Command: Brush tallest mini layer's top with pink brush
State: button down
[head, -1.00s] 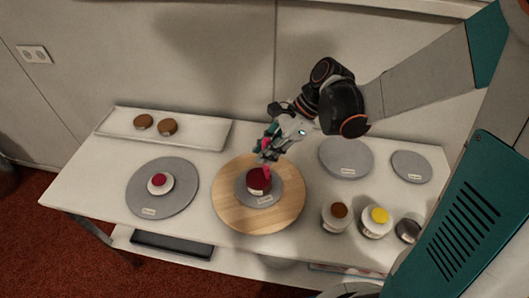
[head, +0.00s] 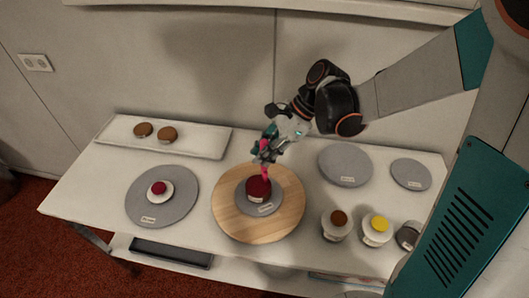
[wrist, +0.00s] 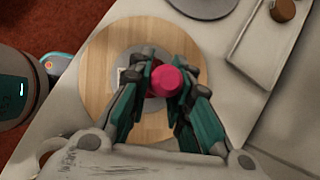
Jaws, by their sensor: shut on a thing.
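My gripper (head: 264,154) is shut on the pink brush (head: 265,173), which points down. In the wrist view the brush's round pink end (wrist: 165,81) shows between the fingers. Below the brush is a dark red-topped mini layer (head: 257,190) on a small grey disc (head: 246,204). The brush's lower end is at the top of this layer; I cannot tell whether it touches. In the wrist view the brush and fingers mostly hide the layer. Another red-topped piece with a pale base (head: 158,188) sits on a grey disc at left.
The small disc lies on a round wooden board (head: 287,222). At left is a large grey disc (head: 150,211). A white tray (head: 205,144) holds two brown rounds. Jars with brown (head: 338,218) and yellow (head: 377,225) contents stand at front right. Two bare grey discs (head: 345,165) lie behind.

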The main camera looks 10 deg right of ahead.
aim_at(264, 140)
jog(key=shift+r+p, duration=2.1)
jog(key=shift+r, duration=1.1)
